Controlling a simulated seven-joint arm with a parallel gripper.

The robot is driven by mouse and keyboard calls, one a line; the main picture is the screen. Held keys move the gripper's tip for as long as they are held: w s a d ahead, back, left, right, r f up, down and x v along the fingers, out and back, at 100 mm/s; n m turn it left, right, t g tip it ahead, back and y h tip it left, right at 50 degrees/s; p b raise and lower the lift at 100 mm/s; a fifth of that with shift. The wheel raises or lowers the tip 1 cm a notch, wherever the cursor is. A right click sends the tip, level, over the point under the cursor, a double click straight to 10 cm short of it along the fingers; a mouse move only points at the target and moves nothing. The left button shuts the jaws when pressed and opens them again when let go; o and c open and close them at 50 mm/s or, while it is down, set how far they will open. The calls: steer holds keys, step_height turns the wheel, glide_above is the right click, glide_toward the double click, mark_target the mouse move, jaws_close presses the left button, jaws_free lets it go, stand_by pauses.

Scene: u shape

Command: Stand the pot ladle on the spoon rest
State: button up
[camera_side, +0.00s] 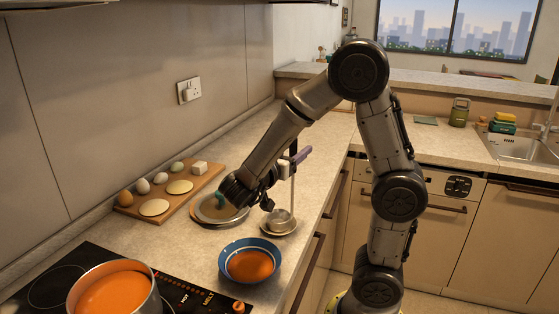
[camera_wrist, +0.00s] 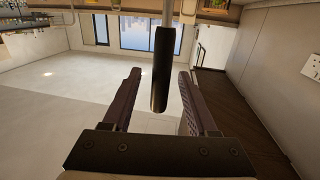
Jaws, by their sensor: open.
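The pot ladle (camera_side: 292,190) stands upright on the round spoon rest (camera_side: 291,231), its bowl down on the rest and its black-ended handle up. My gripper (camera_side: 301,156) is at the upper part of the handle. In the wrist view, the black handle (camera_wrist: 160,75) shows between the two fingers of my gripper (camera_wrist: 160,88), with a gap on each side. The fingers are open and hold nothing. The exact contact of the bowl with the rest is too small to tell.
A pot of orange soup (camera_side: 115,294) stands on the black hob (camera_side: 62,262). A blue bowl of soup (camera_side: 250,263) is in front of the spoon rest. A lid (camera_side: 208,218) lies left of it, beside a wooden board (camera_side: 172,205) with eggs and discs.

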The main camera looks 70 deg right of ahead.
steer(key=w+a, duration=0.1)
steer(key=a, duration=0.8)
steer(key=w+d+n+t+y, duration=0.1)
steer(key=w+n+t+y, duration=0.1)
steer(key=w+t, duration=0.55)
steer(key=w+a+r+n+t+y, duration=0.5)
steer(key=w+a+n+t+y, duration=0.1)
steer(key=w+a+t+y, duration=0.25)
steer(key=s+a+f+n+g+y, duration=0.2)
steer(key=s+a+f+n+y, duration=0.1)
steer(key=s+a+n+y, duration=0.65)
steer(key=s+d+f+n+g+h, duration=0.1)
steer(key=s+d+f+g, duration=0.1)
steer(key=s, duration=0.5)
steer(key=s+d+f+n+g+h, duration=0.1)
steer(key=s+d+f+g, duration=0.2)
steer(key=s, duration=0.4)
step_height(320, 180, down, 2)
steer(key=shift+s+d+f+g+h, duration=0.2)
steer(key=shift+d+g+h, duration=0.1)
steer(key=shift+d, duration=0.15)
steer(key=shift+w, duration=0.1)
